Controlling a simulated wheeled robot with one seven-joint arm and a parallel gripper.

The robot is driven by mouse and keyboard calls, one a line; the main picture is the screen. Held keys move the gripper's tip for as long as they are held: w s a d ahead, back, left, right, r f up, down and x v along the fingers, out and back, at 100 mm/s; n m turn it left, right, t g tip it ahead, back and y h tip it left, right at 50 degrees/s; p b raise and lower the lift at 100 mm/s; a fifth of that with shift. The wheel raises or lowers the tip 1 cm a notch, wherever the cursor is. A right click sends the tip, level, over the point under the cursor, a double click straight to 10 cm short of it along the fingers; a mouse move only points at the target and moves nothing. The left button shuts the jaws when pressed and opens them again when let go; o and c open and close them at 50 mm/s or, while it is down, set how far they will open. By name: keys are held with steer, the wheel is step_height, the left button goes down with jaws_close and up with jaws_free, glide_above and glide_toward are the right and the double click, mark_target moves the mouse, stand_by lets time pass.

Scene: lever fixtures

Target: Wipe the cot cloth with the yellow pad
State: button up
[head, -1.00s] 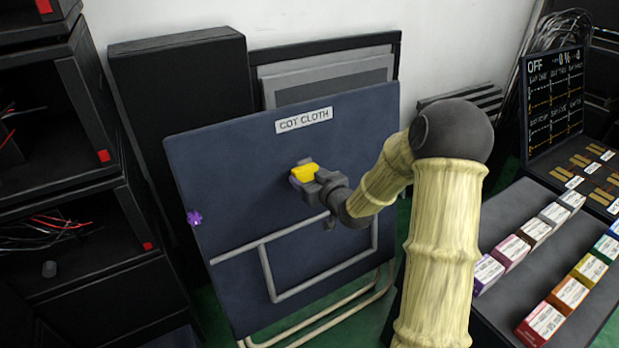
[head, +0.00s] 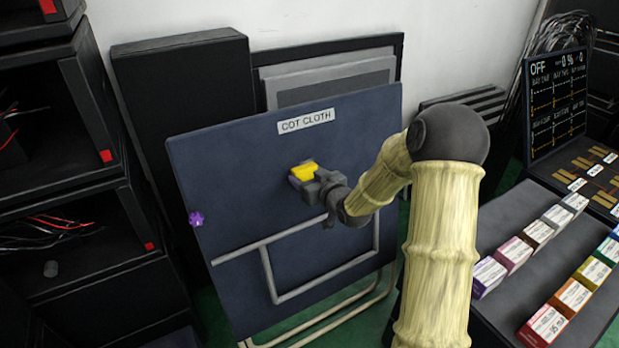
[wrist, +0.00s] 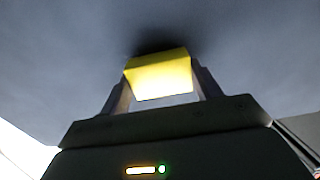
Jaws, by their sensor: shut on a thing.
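The cot cloth (head: 230,170) is a dark blue upright panel, labelled COT CLOTH, leaning back on a pale tube frame. My gripper (head: 303,178) is in front of the middle of the panel, shut on the yellow pad (head: 304,171). In the wrist view the yellow pad (wrist: 160,75) sits between the two fingers, its far edge at the dark shadow on the cloth (wrist: 70,50). The pad is at or very near the cloth; I cannot tell for sure whether it touches. The pad's far face is hidden.
A purple knob (head: 196,219) is on the panel's left edge. A pale tube bar (head: 320,275) crosses the panel's lower part. Black shelving (head: 60,130) stands at the left. At the right, a dark table (head: 520,225) carries several coloured boxes. The panel's upper left is clear.

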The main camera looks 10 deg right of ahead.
steer(key=shift+w+a, duration=0.1)
steer(key=shift+w, duration=0.2)
steer(key=d, duration=0.2)
steer(key=w+d+p, duration=0.1)
steer(key=d, duration=0.1)
stand_by(0.6)
steer(key=shift+w+a, duration=0.1)
steer(key=shift+w, duration=0.05)
steer(key=shift+a, duration=0.1)
steer(key=shift+a, duration=0.25)
steer(key=shift+s+a+b, duration=0.3)
steer(key=shift+s+a, duration=0.05)
steer(key=shift+a, duration=0.45)
steer(key=shift+s+a+b, duration=0.3)
steer(key=shift+s+a, duration=0.05)
steer(key=shift+a, duration=0.45)
